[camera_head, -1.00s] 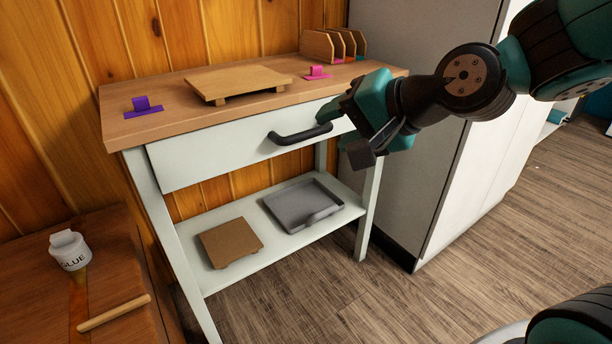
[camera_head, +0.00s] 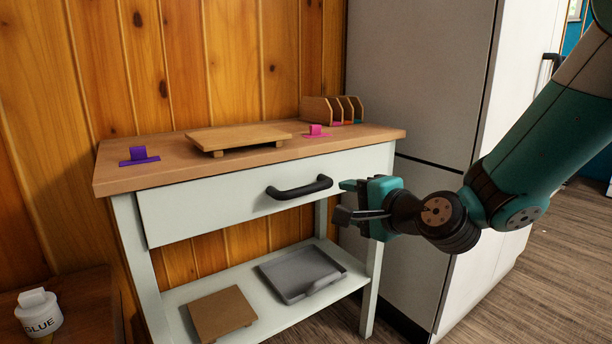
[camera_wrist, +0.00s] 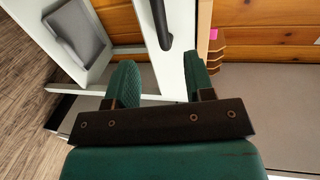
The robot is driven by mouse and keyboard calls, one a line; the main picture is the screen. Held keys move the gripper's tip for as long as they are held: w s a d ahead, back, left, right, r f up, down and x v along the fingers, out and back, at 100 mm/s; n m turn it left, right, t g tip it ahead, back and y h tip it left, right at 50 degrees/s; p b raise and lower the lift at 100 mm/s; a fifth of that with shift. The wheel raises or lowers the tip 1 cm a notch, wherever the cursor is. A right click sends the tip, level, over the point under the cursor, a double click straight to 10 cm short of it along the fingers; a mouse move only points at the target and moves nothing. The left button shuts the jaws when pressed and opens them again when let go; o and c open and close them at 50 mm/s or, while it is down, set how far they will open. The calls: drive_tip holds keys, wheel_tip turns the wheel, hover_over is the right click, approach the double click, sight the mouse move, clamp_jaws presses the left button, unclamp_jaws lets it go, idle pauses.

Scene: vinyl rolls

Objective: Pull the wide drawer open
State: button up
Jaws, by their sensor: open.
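The wide drawer (camera_head: 222,205) has a pale front under the wooden top of a workbench, and it looks shut. Its black bar handle (camera_head: 300,188) sits on the right half of the front. My gripper (camera_head: 345,200) is just right of the handle, open and empty, with its fingers pointing left. In the wrist view, my gripper (camera_wrist: 158,82) shows two green fingers spread apart. The handle (camera_wrist: 162,22) stands beyond the fingertips, between their lines, not touching them. The drawer front (camera_wrist: 178,50) runs between the fingers.
On the benchtop are a wooden board (camera_head: 238,136), a purple holder (camera_head: 139,156), a pink holder (camera_head: 317,131) and a wooden rack (camera_head: 332,109). The lower shelf holds a grey tray (camera_head: 302,272) and a brown board (camera_head: 220,312). A tall grey cabinet (camera_head: 420,80) stands close at right.

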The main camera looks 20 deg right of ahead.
sight(309, 191)
drive_tip(key=p+x, duration=0.4)
drive_tip(key=x, duration=0.3)
drive_tip(key=p+x, duration=0.5)
drive_tip(key=x, duration=0.3)
drive_tip(key=shift+d+f, duration=0.2)
drive_tip(key=shift+c, duration=0.3)
clamp_jaws()
drive_tip(key=shift+a, duration=0.1)
